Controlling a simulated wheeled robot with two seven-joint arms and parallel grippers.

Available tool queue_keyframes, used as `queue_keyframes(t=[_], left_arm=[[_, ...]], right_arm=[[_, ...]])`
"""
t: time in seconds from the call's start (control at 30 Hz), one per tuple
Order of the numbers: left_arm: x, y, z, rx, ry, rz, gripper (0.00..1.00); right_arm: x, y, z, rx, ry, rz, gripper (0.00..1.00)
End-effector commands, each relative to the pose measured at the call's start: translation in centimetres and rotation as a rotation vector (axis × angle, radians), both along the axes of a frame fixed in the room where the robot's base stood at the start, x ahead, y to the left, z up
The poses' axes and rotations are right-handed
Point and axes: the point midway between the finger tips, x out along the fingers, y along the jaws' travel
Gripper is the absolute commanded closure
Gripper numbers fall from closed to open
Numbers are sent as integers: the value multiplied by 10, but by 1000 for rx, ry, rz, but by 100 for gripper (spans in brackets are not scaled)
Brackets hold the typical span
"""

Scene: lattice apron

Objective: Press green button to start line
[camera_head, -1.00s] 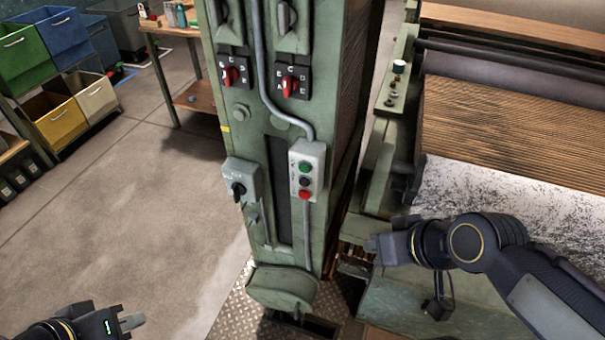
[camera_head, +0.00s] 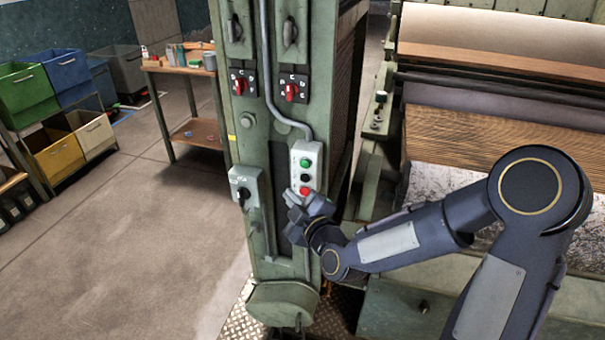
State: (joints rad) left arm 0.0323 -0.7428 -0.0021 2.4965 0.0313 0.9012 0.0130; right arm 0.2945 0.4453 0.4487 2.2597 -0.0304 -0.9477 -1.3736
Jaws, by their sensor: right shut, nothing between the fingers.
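The green button (camera_head: 305,163) is the top one of three on a pale grey button box (camera_head: 318,160) on the green machine column. A black button (camera_head: 304,177) is in the middle and a red button (camera_head: 304,190) at the bottom. My right gripper (camera_head: 293,197) is shut and empty. Its tips are just below and left of the red button in the picture, below the green one. I cannot tell whether they touch the box. The green button is in plain sight. My left gripper is not in view.
A grey switch box (camera_head: 245,187) with a black knob sits left of the button box. Two red rotary switches (camera_head: 240,83) are higher on the column. A grey conduit (camera_head: 270,80) runs down to the button box. Open floor (camera_head: 130,230) lies to the left.

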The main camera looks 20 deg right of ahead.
Motion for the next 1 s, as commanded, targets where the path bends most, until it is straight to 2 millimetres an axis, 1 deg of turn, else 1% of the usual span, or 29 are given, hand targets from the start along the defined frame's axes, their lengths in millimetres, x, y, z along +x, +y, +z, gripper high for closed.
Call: queue_keyframes(t=[0.33, 0.47, 0.57, 0.9, 0.93, 1.0], left_arm=[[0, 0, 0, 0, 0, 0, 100], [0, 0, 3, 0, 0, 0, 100], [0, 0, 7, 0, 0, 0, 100], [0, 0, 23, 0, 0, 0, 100], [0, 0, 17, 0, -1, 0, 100], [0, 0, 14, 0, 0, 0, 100]], right_arm=[[1, 0, 1, -2, -5, -2, 100], [5, -3, 1, -1, -5, -4, 100], [14, -9, 2, -1, -3, -4, 100], [53, -36, 2, -2, -3, -3, 100], [56, -38, -1, -2, -6, -4, 100], [62, -41, -1, -3, -7, -2, 100]])
